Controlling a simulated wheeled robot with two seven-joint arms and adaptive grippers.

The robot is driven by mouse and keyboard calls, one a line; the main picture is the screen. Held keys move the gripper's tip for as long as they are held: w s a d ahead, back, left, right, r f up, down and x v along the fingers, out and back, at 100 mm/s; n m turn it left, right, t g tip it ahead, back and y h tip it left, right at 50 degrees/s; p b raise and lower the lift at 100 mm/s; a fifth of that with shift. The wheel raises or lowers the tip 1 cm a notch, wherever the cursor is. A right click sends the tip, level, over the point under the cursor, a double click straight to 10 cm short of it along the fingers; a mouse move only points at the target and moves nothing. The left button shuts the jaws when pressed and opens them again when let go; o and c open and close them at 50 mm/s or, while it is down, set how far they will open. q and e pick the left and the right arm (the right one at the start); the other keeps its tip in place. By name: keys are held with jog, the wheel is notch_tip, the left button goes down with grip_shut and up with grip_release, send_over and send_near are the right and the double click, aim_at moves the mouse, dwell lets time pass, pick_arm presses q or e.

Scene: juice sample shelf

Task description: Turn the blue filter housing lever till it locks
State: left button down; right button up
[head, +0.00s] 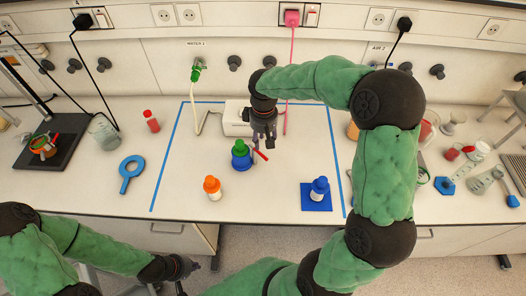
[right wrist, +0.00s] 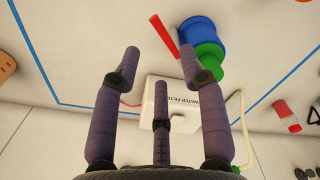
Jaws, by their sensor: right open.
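The blue filter housing (head: 241,162) stands upright on the bench with a green top (head: 240,146). Its red lever (head: 262,155) sticks out to the right in the head view. The right wrist view shows the blue housing (right wrist: 197,33), the green part (right wrist: 208,62) and the lever (right wrist: 164,36) beyond the fingertips. My right gripper (head: 265,142) is open and empty, above and just behind the lever. Its spread fingers (right wrist: 160,75) appear apart from the lever and housing. My left gripper (head: 188,268) is low in front of the bench, too small to read.
A white water filter box (head: 236,118) stands behind the housing. A blue ring wrench (head: 131,172) lies left, outside the blue tape outline (head: 168,155).

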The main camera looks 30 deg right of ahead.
aim_at(258, 152)
notch_tip(258, 152, down, 7)
jog(key=shift+b, duration=0.35)
jog(key=shift+c, duration=0.3)
grip_shut()
